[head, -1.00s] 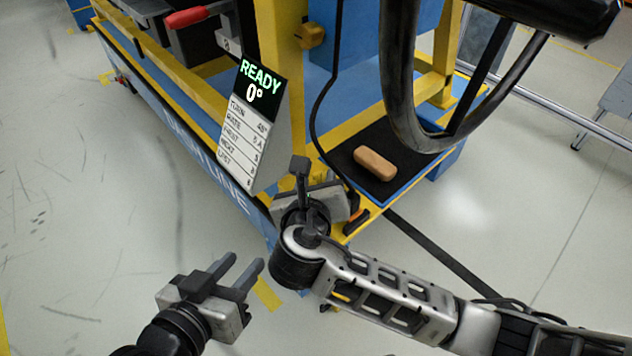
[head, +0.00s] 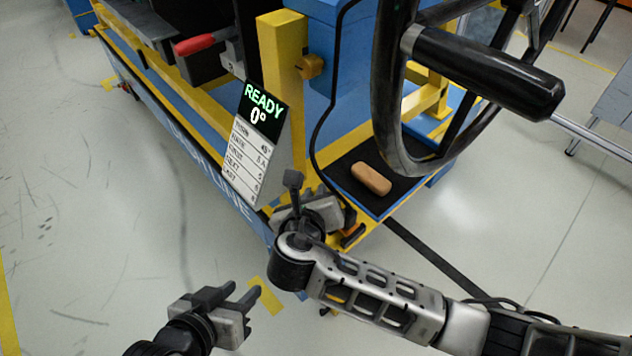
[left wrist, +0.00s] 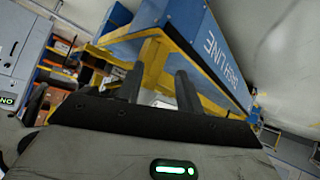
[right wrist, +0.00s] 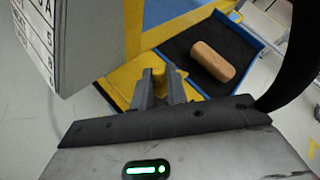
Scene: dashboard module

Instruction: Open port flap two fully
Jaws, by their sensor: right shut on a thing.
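No port flap can be made out in any view. My left gripper (head: 243,290) is open and empty in the lower left of the head view, over bare floor and apart from the bench. Its two separated fingers show in the left wrist view (left wrist: 158,88). My right gripper (head: 292,180) is beside the foot of the sign, near the bench's corner. In the right wrist view its fingers (right wrist: 160,88) stand a little apart, with yellow showing between them. The thing in its grip is not clear.
A sign reading READY 0° (head: 259,135) stands left of my right gripper. A brown block (head: 371,179) lies on a black-topped blue tray (head: 345,160). A black steering wheel (head: 385,100) overhangs at upper right. The yellow and blue bench frame (head: 283,65) fills the back. Floor at left is free.

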